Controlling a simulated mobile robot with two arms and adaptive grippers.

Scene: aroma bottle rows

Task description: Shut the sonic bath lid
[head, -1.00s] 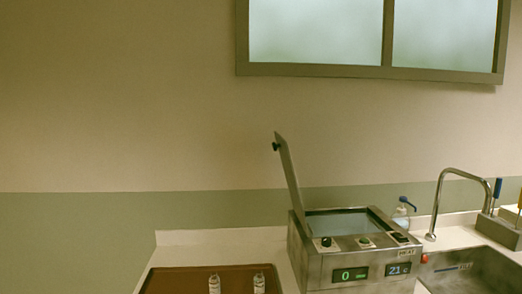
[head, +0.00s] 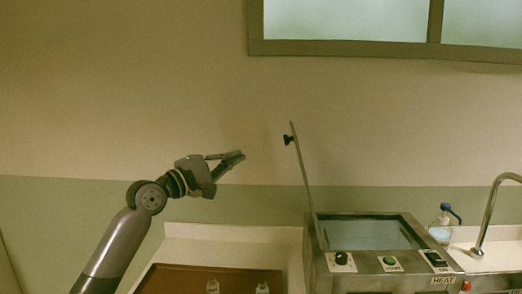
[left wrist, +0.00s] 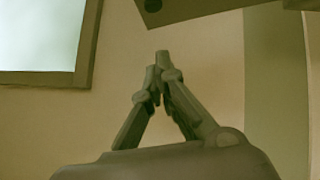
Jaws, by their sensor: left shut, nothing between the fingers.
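The sonic bath (head: 400,262) is a steel box on the counter with its top open. Its thin lid (head: 304,180) stands raised at the left side, nearly edge-on and leaning slightly left. A dark knob (head: 288,139) sticks out from the lid's left face near its upper end. My left gripper (head: 240,156) is shut and empty, left of the lid and a little below the knob, with a gap between. In the left wrist view the fingers (left wrist: 161,58) meet at the tips, and what looks like the lid (left wrist: 205,10) crosses the top. My right gripper is out of view.
A brown tray (head: 165,281) with two small bottles (head: 262,288) lies left of the bath. A soap bottle (head: 440,228) and a tap (head: 487,215) stand to its right. A window (head: 345,20) is high on the wall.

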